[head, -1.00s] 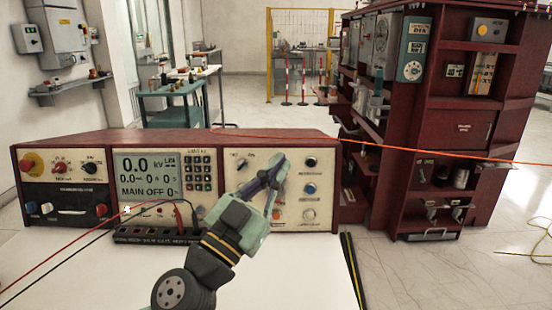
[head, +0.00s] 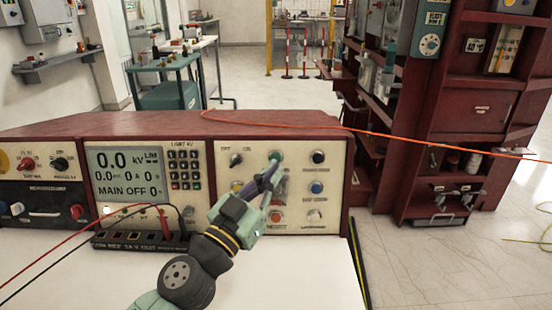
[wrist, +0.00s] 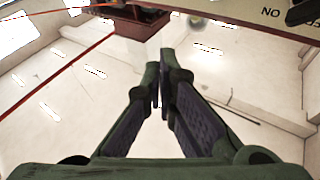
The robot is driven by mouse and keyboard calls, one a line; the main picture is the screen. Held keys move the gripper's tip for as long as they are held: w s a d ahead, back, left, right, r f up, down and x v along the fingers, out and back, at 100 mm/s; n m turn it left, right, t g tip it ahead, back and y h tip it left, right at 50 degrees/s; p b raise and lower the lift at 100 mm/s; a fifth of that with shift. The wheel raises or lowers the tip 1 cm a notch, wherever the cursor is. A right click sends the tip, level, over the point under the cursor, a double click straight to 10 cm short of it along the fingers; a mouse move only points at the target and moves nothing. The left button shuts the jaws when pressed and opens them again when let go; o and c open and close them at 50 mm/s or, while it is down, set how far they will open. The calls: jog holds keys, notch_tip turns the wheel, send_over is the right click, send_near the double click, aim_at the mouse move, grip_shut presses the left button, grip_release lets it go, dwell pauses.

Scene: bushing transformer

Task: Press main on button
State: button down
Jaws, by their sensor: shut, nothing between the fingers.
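The control panel (head: 337,212) is the right part of a dark red console, with knobs and coloured buttons. The display (head: 125,172) reads "MAIN OFF". In the wrist view my closed fingertips (wrist: 161,85) point up toward the panel edge; an upside-down label there reads "NO".
A black terminal strip (head: 140,241) with red and black leads lies in front of the console. An orange cable (head: 400,139) runs behind to the right. The white tabletop (head: 60,270) is mostly clear.

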aim_at(276, 158)
jog(key=w+f, duration=0.2)
jog(key=w, duration=0.6)
jog(key=shift+w, duration=0.15)
jog(key=shift+w, duration=0.1)
dwell(1.2)
jog(key=shift+w+f, duration=0.1)
jog(key=shift+w, duration=0.25)
jog(key=shift+w+f+b, duration=0.1)
jog(key=shift+w+b, duration=0.25)
jog(key=shift+w, duration=0.1)
dwell(0.6)
dwell(0.3)
jog(key=shift+s+r, duration=0.2)
jog(key=shift+s, duration=0.7)
